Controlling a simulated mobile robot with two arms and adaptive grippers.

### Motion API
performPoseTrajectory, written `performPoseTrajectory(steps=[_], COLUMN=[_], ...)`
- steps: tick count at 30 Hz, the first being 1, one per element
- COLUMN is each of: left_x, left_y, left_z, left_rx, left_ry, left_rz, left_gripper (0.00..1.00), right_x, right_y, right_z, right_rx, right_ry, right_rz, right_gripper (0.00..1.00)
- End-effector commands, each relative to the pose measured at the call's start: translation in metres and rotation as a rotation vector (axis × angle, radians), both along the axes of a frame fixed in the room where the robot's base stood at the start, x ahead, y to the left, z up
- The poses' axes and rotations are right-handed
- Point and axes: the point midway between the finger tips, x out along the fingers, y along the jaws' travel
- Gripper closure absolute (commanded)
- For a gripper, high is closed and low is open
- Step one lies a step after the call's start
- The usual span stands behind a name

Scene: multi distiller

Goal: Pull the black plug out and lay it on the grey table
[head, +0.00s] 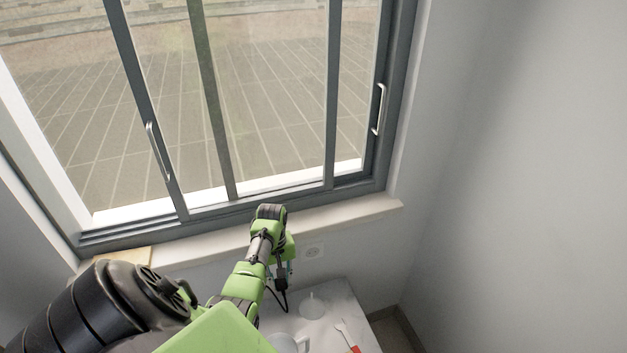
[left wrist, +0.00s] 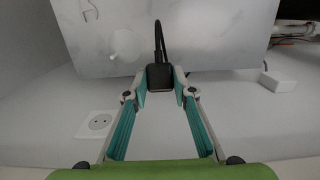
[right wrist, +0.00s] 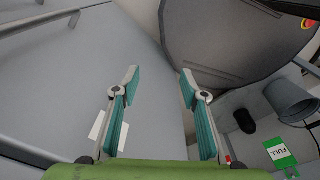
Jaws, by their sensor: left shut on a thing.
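My left gripper (head: 283,272) is in front of the wall, under the window sill. In the left wrist view its fingertips (left wrist: 160,80) are shut on the black plug (left wrist: 160,76). A black cord (left wrist: 160,38) runs from the plug toward the grey table (left wrist: 225,35). The wall socket (left wrist: 97,123) shows bare, apart from the plug, and also appears in the head view (head: 313,251). The grey table (head: 345,302) stands below the gripper in the head view. My right gripper (right wrist: 160,82) is open and empty in the right wrist view, beside a large dark rounded object.
On the table are a white item (head: 312,306), a white vessel (head: 288,344) and a red-handled tool (head: 350,342). The window sill (head: 340,215) juts out above. The right wrist view shows a grey bucket-like container (right wrist: 290,98) and a green "FULL" tag (right wrist: 279,153).

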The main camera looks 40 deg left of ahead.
Motion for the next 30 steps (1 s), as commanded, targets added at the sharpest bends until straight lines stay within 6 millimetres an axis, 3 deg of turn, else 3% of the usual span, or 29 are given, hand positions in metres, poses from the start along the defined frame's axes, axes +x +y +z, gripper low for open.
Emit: performPoseTrajectory(steps=[30], left_x=[0.0], left_y=[0.0], left_z=[-0.053], left_rx=[0.0], left_ry=[0.0], left_rz=[0.0], left_gripper=[1.0], right_x=[0.0], right_y=[0.0], right_z=[-0.037], right_rx=[0.0], right_ry=[0.0], right_rz=[0.0], right_gripper=[0.6])
